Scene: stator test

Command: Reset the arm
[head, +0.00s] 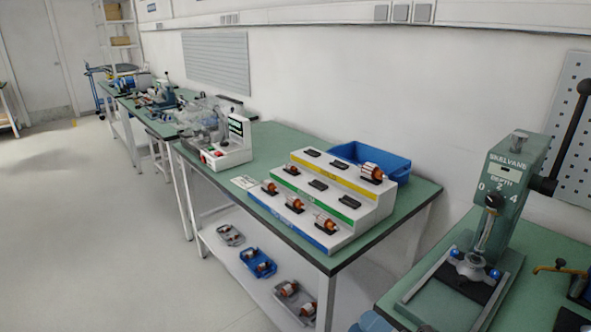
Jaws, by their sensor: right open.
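The green press (511,175), marked with a depth dial, stands on the right bench. Its black lever (571,125) points up and to the right. A silver fixture with blue knobs (473,265) sits under the press column. My left gripper is not in view.
A stepped rack (330,205) with several copper-wound parts stands on the middle bench (405,205), a blue bin (385,160) behind it. Trays with parts lie on the shelf below. A white machine (225,150) stands farther left. The floor (90,240) on the left is clear.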

